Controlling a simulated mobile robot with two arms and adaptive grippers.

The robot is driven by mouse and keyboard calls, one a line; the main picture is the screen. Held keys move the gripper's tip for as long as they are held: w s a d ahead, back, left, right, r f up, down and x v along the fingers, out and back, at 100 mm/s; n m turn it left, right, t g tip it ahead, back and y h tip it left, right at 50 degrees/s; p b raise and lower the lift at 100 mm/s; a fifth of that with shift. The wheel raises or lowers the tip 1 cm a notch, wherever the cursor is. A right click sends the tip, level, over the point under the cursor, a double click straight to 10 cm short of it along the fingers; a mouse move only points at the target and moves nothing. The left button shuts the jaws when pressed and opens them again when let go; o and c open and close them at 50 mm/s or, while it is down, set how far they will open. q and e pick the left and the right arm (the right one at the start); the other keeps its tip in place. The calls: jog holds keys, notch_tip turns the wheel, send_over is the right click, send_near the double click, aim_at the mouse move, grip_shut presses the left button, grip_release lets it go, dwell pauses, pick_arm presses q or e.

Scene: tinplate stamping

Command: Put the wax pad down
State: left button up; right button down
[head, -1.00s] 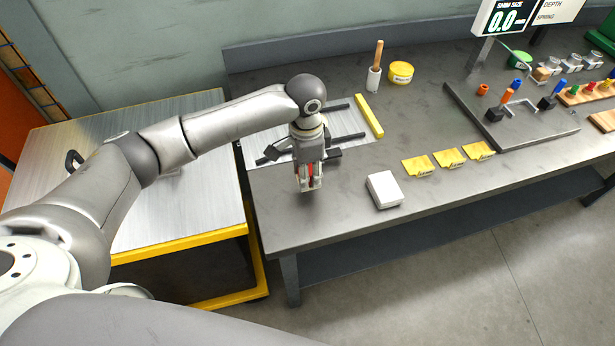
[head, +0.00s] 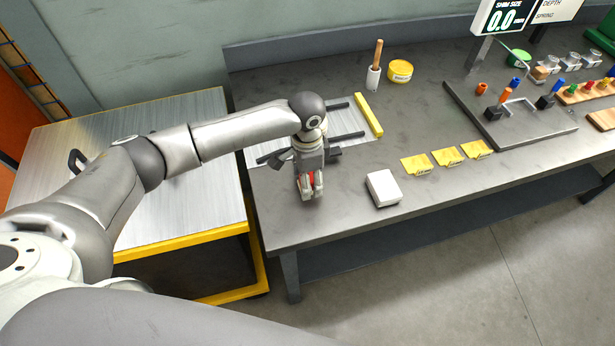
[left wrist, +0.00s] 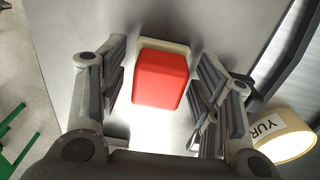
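The wax pad, a red block with a pale cream edge, shows in the left wrist view (left wrist: 160,80) between the fingers of my left gripper (left wrist: 162,95). Grey gaps show between the red block and both fingers, so the gripper looks open around it. In the head view my left gripper (head: 311,186) points down, low over the front left of the grey bench, with a bit of red showing between its fingers. I cannot tell whether the pad's underside touches the bench. My right gripper is not in view.
A white box (head: 384,188) stands on the bench (head: 340,225) just right of the gripper. Yellow notes (head: 447,157) lie further right. Behind are a metal plate with dark bars, a yellow bar (head: 368,115) and a yellow tin (head: 400,72). The bench's front edge is close.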

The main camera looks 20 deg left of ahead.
pick_arm(q)
notch_tip(320, 180, up, 12)
jog(key=b, duration=0.2)
jog(key=shift+r, duration=0.2)
jog(key=shift+w, duration=0.1)
dwell(0.6)
